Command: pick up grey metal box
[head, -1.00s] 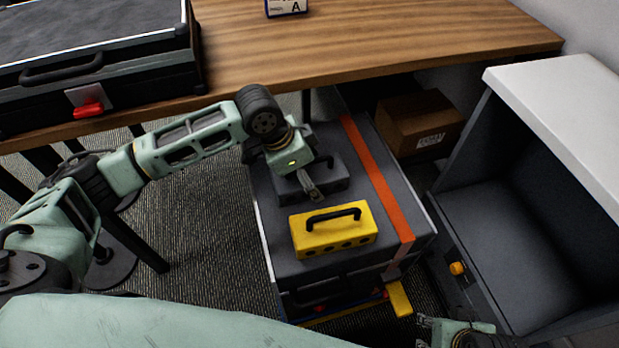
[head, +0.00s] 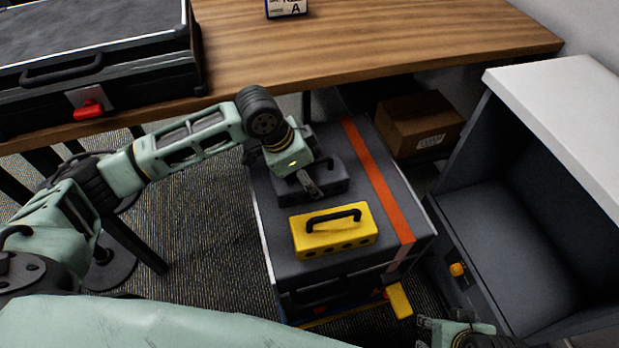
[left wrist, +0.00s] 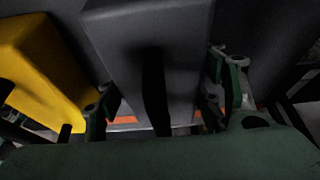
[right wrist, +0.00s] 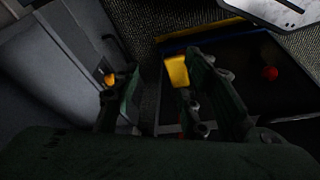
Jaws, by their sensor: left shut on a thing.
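The grey metal box (head: 328,182) is dark grey with a black handle and sits on the grey cabinet top (head: 276,246), behind the yellow box (head: 333,238). My left gripper (head: 300,178) is down over it. In the left wrist view my left gripper (left wrist: 164,95) has one finger on each side of the grey box (left wrist: 190,50), with the handle between them, and is shut on it. The gripper hides part of the box in the head view. My right gripper (right wrist: 155,92) is open and empty; in the head view it is partly cut off at the bottom edge.
The yellow box stands close in front of the grey box. A wooden desk (head: 400,40) with a black case (head: 130,75) is behind. A cardboard box (head: 418,125) lies back right, and an open grey cabinet (head: 550,75) stands on the right.

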